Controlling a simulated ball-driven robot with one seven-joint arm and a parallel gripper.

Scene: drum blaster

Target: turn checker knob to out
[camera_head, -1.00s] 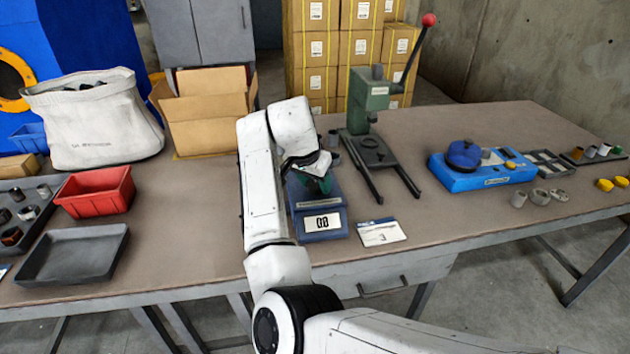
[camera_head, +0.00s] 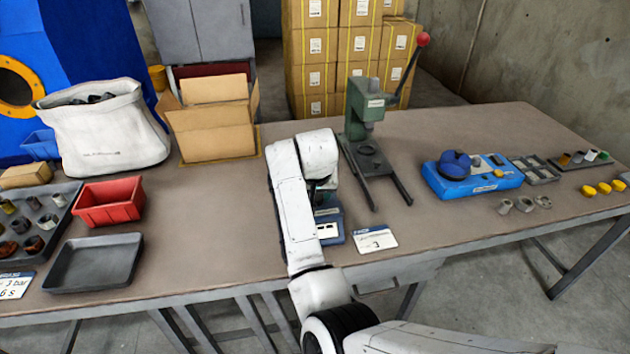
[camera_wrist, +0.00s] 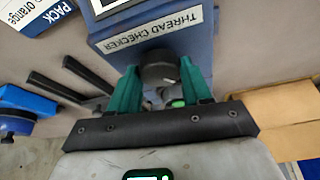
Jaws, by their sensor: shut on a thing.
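The thread checker is a blue box (camera_head: 330,232) on the bench in the head view, mostly covered by my arm, with part of its white display showing. In the wrist view its blue body (camera_wrist: 112,38) carries a "THREAD CHECKER" label. A dark round knob (camera_wrist: 158,68) stands out from it. My gripper (camera_wrist: 160,80) has one green finger on each side of the knob and is shut on it. A small bright green spot (camera_wrist: 178,103) shows between the fingers. The knob's pointer and markings cannot be read. In the head view my arm hides the knob.
A green lever press (camera_head: 366,115) stands just behind and right of the checker. Left are an empty grey tray (camera_head: 95,265) and a red bin (camera_head: 110,200). The bench between bin and checker is clear.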

